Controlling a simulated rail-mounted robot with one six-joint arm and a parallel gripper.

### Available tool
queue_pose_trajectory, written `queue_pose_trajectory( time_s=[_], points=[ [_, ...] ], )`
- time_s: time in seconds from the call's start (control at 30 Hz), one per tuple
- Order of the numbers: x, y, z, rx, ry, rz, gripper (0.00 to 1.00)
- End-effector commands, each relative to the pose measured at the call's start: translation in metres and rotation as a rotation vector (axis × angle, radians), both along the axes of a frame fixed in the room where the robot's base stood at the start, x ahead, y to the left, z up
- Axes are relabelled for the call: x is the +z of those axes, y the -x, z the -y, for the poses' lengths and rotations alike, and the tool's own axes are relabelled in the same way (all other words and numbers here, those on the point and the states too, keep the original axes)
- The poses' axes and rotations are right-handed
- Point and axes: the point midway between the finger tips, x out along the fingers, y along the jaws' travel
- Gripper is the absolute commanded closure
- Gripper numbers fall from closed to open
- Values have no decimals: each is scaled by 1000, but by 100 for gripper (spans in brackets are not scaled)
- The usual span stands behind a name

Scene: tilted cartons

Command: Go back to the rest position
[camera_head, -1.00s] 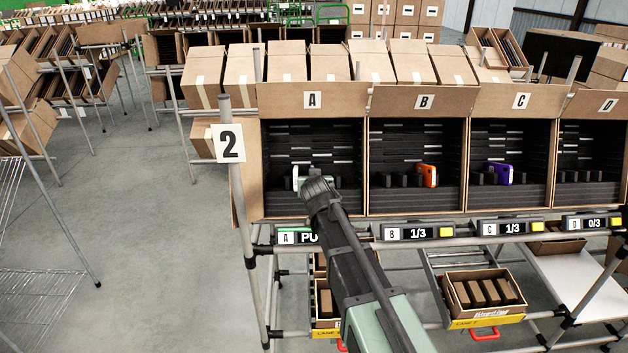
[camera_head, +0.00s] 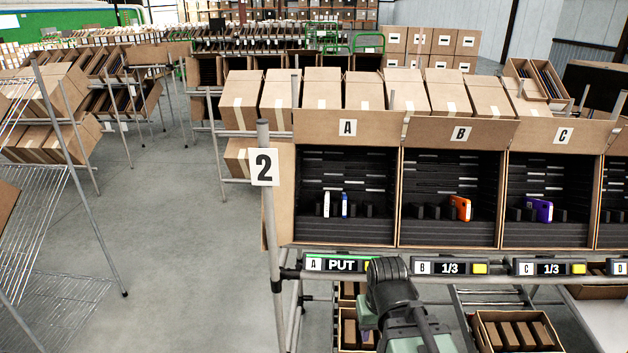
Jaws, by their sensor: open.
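My arm (camera_head: 390,290) comes up from the bottom edge in front of the rack, with its dark joint below the label strip of carton A. My gripper's fingers do not show; they are hidden behind or below the arm. Carton A (camera_head: 310,235) is tilted open towards me, and the arm is outside it. A white item (camera_head: 327,204) and a blue item (camera_head: 345,205) stand upright in carton A's dark insert. The display under carton A (camera_head: 341,264) reads PUT with a green light.
Carton B (camera_head: 455,245) holds an orange item (camera_head: 460,208), and carton C (camera_head: 557,245) holds a purple one (camera_head: 540,210). A post with a 2 sign (camera_head: 265,167) stands left of carton A. A wire rack (camera_head: 60,200) is at far left, with clear floor (camera_head: 180,240) between.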

Motion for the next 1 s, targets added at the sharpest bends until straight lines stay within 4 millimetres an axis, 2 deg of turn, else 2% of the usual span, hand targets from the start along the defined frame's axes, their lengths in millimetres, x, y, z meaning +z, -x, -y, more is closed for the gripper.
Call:
queue_pose_trajectory(
  time_s=[0.9, 1.0],
  points=[
    [0, -1, 0, -1, 2, 2, 54],
    [0, -1, 0, -1, 2, 2, 68]
  ],
)
